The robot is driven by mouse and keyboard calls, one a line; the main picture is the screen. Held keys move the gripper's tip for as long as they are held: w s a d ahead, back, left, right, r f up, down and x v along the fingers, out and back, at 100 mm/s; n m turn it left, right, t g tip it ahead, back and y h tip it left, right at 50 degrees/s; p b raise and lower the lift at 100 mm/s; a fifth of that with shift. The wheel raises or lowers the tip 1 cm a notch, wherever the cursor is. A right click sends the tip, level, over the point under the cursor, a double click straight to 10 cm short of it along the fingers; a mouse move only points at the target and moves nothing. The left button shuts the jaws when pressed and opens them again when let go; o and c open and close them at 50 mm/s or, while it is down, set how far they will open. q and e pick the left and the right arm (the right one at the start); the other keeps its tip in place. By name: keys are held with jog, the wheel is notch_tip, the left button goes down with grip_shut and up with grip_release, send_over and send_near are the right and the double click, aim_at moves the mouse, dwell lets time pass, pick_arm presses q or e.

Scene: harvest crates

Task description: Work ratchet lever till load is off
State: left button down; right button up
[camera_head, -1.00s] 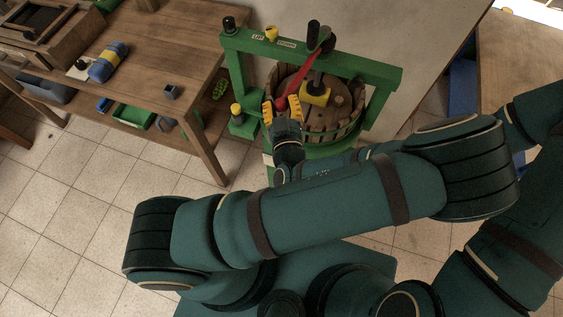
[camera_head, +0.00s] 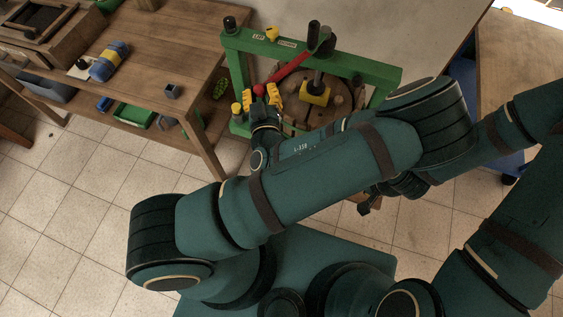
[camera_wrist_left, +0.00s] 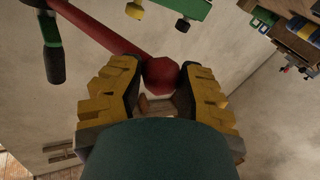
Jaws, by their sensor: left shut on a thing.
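The red ratchet lever (camera_head: 292,67) runs from the top of the green press frame (camera_head: 352,62) down to the left and ends in a red ball knob (camera_wrist_left: 160,75). My left gripper (camera_head: 262,96), with yellow finger pads, is shut on this knob, one finger on each side in the left wrist view. The press basket (camera_head: 346,98) has wooden staves and a wooden lid with a yellow block (camera_head: 315,96) under the screw. My left arm hides the front of the basket. A dark end of my right arm (camera_head: 369,206) shows below my left arm; its fingers are unclear.
A wooden workbench (camera_head: 150,65) stands to the left, with a blue and yellow roll (camera_head: 109,61) on it and a green tray (camera_head: 134,116) on its lower shelf. Another wooden table (camera_head: 520,60) is at the right. Tiled floor lies open at lower left.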

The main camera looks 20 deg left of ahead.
pick_arm(q)
jog(key=shift+w+d+r, duration=0.1)
jog(key=shift+d, duration=0.05)
jog(key=s+d, duration=0.2)
jog(key=d, duration=0.5)
jog(key=shift+d+b, duration=0.3)
jog(key=shift+b, duration=0.1)
jog(key=shift+d, duration=0.1)
jog(key=d, duration=0.7)
jog(key=shift+w+d, duration=0.2)
jog(key=shift+d, duration=0.05)
jog(key=shift+d+f, duration=0.1)
jog(key=shift+f, duration=0.15)
